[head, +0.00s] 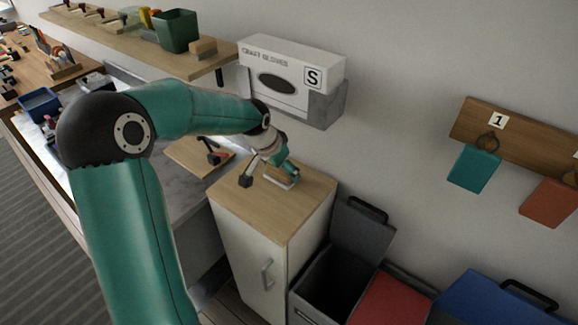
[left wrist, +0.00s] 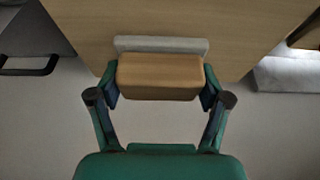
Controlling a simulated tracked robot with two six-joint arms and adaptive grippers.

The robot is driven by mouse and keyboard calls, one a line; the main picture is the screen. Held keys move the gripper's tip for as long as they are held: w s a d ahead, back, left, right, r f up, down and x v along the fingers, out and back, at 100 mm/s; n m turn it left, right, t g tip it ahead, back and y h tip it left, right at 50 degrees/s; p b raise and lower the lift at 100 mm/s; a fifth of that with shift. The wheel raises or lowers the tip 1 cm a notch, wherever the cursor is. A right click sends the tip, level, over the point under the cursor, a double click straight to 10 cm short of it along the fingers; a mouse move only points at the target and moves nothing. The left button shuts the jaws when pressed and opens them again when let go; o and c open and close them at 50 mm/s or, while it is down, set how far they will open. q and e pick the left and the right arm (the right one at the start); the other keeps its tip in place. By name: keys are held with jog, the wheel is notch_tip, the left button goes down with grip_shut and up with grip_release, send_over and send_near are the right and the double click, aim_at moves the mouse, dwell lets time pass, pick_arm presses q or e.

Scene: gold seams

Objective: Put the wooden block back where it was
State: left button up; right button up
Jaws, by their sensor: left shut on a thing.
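The wooden block (left wrist: 160,77) is a light-brown block with rounded edges. In the left wrist view it sits between the two fingers of my left gripper (left wrist: 160,82), which is shut on it at both ends. In the head view my left gripper (head: 272,172) is over the wooden top of a white cabinet (head: 295,207), and the held block is mostly hidden there. A pale grey strip (left wrist: 160,45) lies on the wooden top just beyond the block. I cannot tell whether the block touches the top. My right gripper is not in view.
A glove box (head: 290,70) hangs on the wall behind the cabinet. A wall shelf (head: 110,36) at upper left carries a green bin (head: 176,31) and another wooden piece (head: 203,47). An open dark bin (head: 335,275) stands right of the cabinet. The cabinet top's front is clear.

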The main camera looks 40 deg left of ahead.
pick_arm(q)
jog(key=w+f, duration=0.2)
jog(key=w, duration=0.1)
jog(key=shift+w+a+f+p, duration=0.2)
jog(key=shift+w+f+p, duration=0.05)
jog(key=shift+p, duration=0.1)
jog(key=shift+s, duration=0.1)
jog(key=o, duration=1.1)
jog(key=shift+c, duration=0.2)
jog(key=shift+b+v, duration=0.35)
jog(key=shift+v, duration=3.4)
